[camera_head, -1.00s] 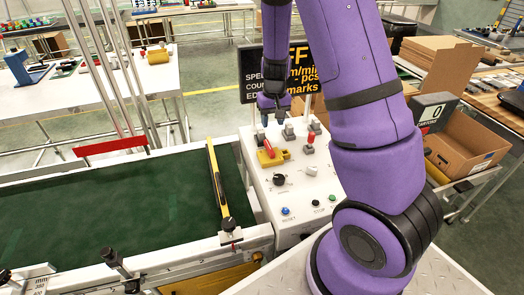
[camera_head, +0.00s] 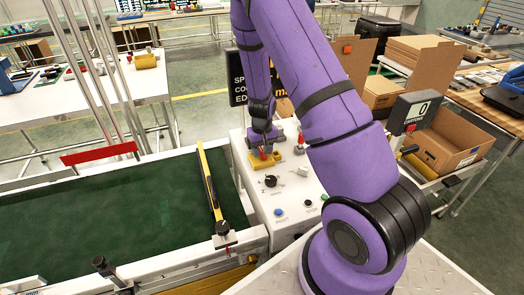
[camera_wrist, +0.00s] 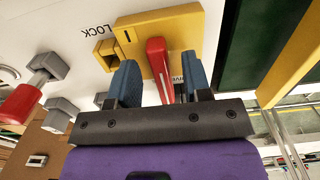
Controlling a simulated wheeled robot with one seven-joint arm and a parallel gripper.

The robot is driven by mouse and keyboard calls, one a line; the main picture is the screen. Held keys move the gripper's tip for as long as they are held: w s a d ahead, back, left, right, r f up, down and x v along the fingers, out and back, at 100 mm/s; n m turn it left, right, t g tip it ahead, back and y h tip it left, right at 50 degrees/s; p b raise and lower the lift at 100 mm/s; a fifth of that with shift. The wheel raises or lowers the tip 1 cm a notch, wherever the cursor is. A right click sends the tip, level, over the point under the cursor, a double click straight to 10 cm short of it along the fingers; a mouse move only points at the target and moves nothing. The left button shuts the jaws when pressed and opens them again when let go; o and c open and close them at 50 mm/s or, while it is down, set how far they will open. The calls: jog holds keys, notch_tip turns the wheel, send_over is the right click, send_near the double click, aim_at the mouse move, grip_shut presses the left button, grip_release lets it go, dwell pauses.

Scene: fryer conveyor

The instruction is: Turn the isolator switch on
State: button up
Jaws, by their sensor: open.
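The isolator switch, a yellow plate (camera_wrist: 190,32) with a red handle (camera_wrist: 159,66), is on the white control panel. In the head view its yellow plate (camera_head: 264,165) shows beneath my gripper (camera_head: 263,142), which hides part of it. In the wrist view my gripper (camera_wrist: 160,84) is open, with one blue finger on each side of the red handle. I cannot tell whether either finger touches it. A yellow bracket with an opening, beside the word LOCK, adjoins the plate.
A black knob (camera_head: 271,181) and a blue button (camera_head: 279,212) sit nearer on the panel (camera_head: 296,222). The green conveyor belt (camera_head: 110,210) lies to the left.

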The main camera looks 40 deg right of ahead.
jog(key=shift+f, duration=0.25)
grip_shut()
